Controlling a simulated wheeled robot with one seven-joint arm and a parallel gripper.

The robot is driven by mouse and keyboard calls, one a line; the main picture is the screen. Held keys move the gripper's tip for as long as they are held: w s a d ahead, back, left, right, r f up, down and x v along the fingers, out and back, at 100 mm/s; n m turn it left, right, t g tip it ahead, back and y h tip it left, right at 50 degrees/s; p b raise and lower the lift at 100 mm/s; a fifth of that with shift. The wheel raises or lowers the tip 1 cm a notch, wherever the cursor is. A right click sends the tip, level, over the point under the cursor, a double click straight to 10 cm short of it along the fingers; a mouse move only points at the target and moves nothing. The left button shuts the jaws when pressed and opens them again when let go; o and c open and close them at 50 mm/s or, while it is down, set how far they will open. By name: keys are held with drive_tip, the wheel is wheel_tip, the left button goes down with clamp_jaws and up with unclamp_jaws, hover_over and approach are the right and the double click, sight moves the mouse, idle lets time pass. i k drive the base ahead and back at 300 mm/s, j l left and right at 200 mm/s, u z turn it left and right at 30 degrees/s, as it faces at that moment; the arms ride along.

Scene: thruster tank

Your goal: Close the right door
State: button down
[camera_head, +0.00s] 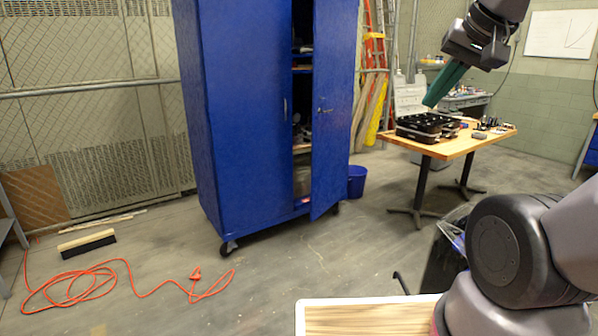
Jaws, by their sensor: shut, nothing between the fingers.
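A tall blue cabinet (240,120) on casters stands in the middle of the view. Its right door (332,110) is ajar, swung outward, and a dark gap with shelves (302,90) and stored items shows between the doors. The left door (250,70) looks shut. My gripper (433,103), with green fingers, is at the upper right, pointing down and to the left. It is shut and empty, well right of the right door and apart from it.
A wooden table (460,143) with black trays (428,127) stands on the right. A blue bin (357,181) is beside the cabinet, with ladders (374,70) behind. An orange cord (140,285) and a broom head (87,243) lie on the floor. Floor before the cabinet is clear.

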sight(335, 21)
drive_tip(key=i+j, duration=0.25)
drive_tip(key=i+j+z, duration=0.1)
drive_tip(key=i+j, duration=0.15)
drive_tip(key=j, duration=0.2)
drive_tip(key=i+j+z, duration=0.1)
drive_tip(key=i+j, duration=0.35)
drive_tip(key=j, duration=0.3)
drive_tip(key=i+j+z, duration=0.1)
drive_tip(key=i+j, duration=0.35)
drive_tip(key=j, duration=0.3)
drive_tip(key=i+j+z, duration=0.1)
drive_tip(key=i, duration=0.35)
drive_tip(key=i+j+z, duration=0.1)
drive_tip(key=i, duration=0.35)
drive_tip(key=i+j+z, duration=0.15)
drive_tip(key=i, duration=0.65)
drive_tip(key=l+z, duration=0.05)
